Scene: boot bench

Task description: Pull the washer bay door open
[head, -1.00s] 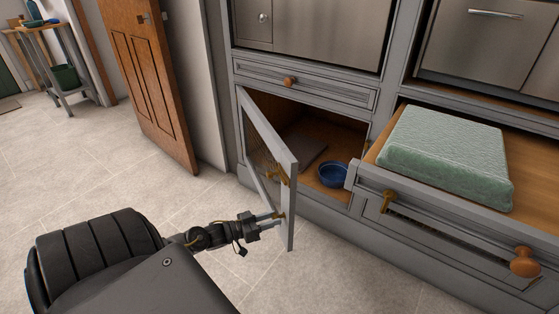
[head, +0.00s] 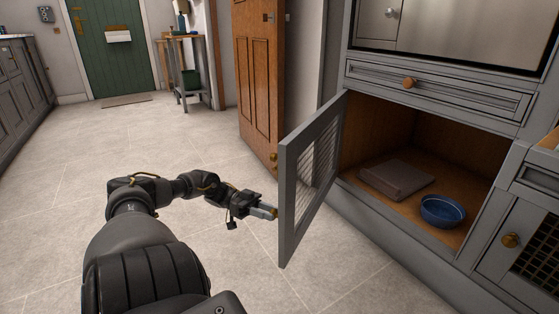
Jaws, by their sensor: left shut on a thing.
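The washer bay door (head: 312,188) is a grey frame with a mesh panel. It stands swung well out from the cabinet, hinged on its left side. The bay (head: 425,150) behind it is open to view, with a wooden inside. My left gripper (head: 270,211) is at the outer face of the door, near its free edge, shut on the door's brass handle (head: 276,213). The door edge hides most of the handle and part of the fingertips. My right gripper is not in view.
In the bay lie a flat grey-brown mat (head: 397,179) and a blue bowl (head: 443,211). A drawer (head: 440,90) above is closed. A wooden room door (head: 259,75) stands behind the bay door. The tiled floor (head: 120,150) at left is clear.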

